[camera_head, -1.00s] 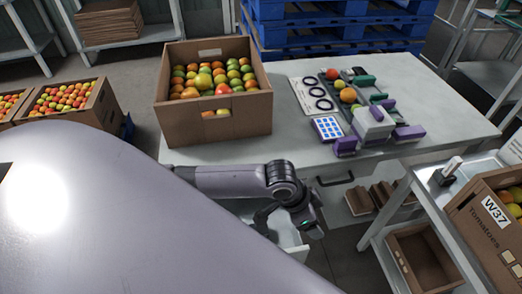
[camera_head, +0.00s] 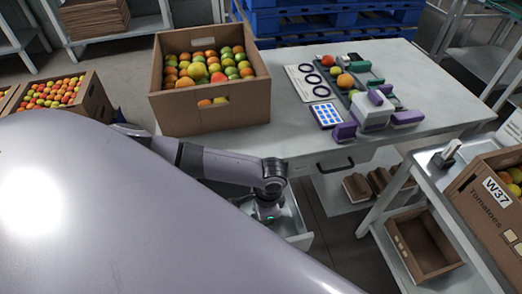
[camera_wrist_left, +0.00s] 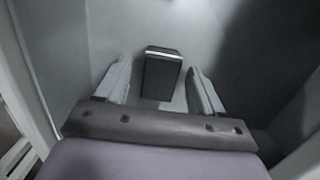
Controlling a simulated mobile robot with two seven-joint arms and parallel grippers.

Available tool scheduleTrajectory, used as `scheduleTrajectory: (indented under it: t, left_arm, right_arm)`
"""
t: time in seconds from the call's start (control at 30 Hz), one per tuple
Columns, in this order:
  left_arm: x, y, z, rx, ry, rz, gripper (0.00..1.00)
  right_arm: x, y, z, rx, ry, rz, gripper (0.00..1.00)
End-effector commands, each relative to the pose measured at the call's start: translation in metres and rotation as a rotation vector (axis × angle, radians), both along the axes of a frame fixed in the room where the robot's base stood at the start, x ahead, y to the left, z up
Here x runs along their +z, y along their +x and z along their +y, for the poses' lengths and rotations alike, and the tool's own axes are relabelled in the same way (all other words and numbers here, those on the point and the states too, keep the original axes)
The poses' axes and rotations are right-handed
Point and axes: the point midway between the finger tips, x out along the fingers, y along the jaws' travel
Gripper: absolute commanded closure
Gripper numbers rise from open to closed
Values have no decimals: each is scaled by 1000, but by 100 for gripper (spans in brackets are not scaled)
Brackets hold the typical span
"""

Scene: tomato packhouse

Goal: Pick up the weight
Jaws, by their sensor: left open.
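The weight appears to be a dark grey block (camera_wrist_left: 162,74) with a pale edge, on the pale floor of the open drawer in the left wrist view. My left gripper (camera_wrist_left: 159,82) is open, with one finger on each side of the block and a visible gap to each. In the head view my left gripper (camera_head: 266,210) points down into the open drawer (camera_head: 295,222) under the table's front edge. The arm hides the block in that view. My right gripper is not in view.
The drawer walls stand close around the left gripper. On the table (camera_head: 300,143) are a cardboard box (camera_head: 212,118) of tomatoes and a white device (camera_head: 373,112) with purple parts. A side bench (camera_head: 412,168) with a tomato carton (camera_head: 485,218) stands at right.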

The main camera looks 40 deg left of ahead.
Motion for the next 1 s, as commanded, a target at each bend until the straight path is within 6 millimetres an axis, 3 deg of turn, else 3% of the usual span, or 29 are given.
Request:
scheduleTrajectory:
  t: [0.27, 0.3, 0.5, 0.83, 1.0]
  left_arm:
    - [-5, 0, 0, -1, -1, -1, 32]
    - [-5, 0, 0, -1, -1, -1, 38]
    - [-5, 0, 0, -1, -1, -1, 100]
    - [-1, 1, 0, -1, -2, -4, 100]
    - [12, 1, 0, -1, -3, -5, 100]
  right_arm:
    - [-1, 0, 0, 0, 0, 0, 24]
    - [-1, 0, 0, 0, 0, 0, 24]
    - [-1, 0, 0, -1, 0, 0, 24]
    - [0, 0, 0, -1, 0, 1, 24]
    - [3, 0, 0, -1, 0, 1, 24]
